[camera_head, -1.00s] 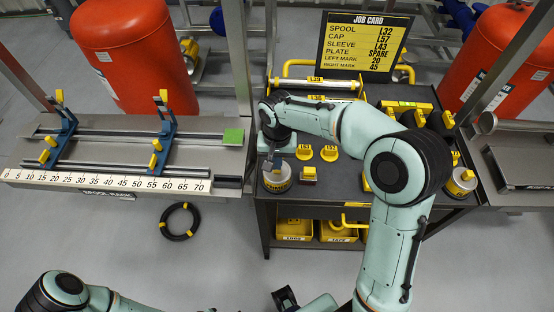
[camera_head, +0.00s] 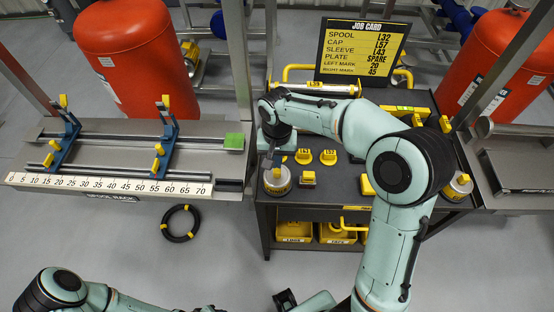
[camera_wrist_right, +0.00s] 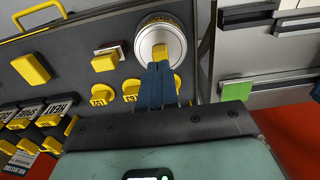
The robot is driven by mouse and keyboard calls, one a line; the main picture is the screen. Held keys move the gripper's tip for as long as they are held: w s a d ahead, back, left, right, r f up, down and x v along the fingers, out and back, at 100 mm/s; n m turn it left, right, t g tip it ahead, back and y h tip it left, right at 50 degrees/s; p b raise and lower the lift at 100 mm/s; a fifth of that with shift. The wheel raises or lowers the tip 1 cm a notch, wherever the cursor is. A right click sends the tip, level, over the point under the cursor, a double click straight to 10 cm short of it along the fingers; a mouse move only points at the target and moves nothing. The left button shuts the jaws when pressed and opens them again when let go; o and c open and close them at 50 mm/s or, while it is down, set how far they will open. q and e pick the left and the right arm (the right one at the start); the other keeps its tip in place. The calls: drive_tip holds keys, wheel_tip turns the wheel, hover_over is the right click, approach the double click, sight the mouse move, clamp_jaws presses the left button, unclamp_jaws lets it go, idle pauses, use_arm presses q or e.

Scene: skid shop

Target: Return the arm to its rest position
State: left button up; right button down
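My right arm reaches over the dark cart top (camera_head: 340,185) in the head view. My right gripper (camera_head: 275,161) points down over a round silver container (camera_head: 277,186) with a yellow label, at the cart's left edge. In the right wrist view, the narrow blue fingers (camera_wrist_right: 160,72) sit close together at the yellow knob (camera_wrist_right: 160,50) of that container. Whether they grip the knob or are just above it, I cannot tell. My left arm (camera_head: 65,288) is folded low at the bottom left; its fingers are not in view.
The job card (camera_head: 361,48) is at the back. The spool rack (camera_head: 105,181) with two blue supports is at left. A black ring (camera_head: 179,223) lies on the floor.

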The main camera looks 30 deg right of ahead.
use_arm(q)
drive_tip(key=w+r+p, duration=0.2)
drive_tip(key=shift+r, duration=0.4)
use_arm(e)
wheel_tip(320, 180, up, 4)
drive_tip(key=shift+f, duration=0.1)
use_arm(q)
drive_tip(key=shift+s, duration=0.15)
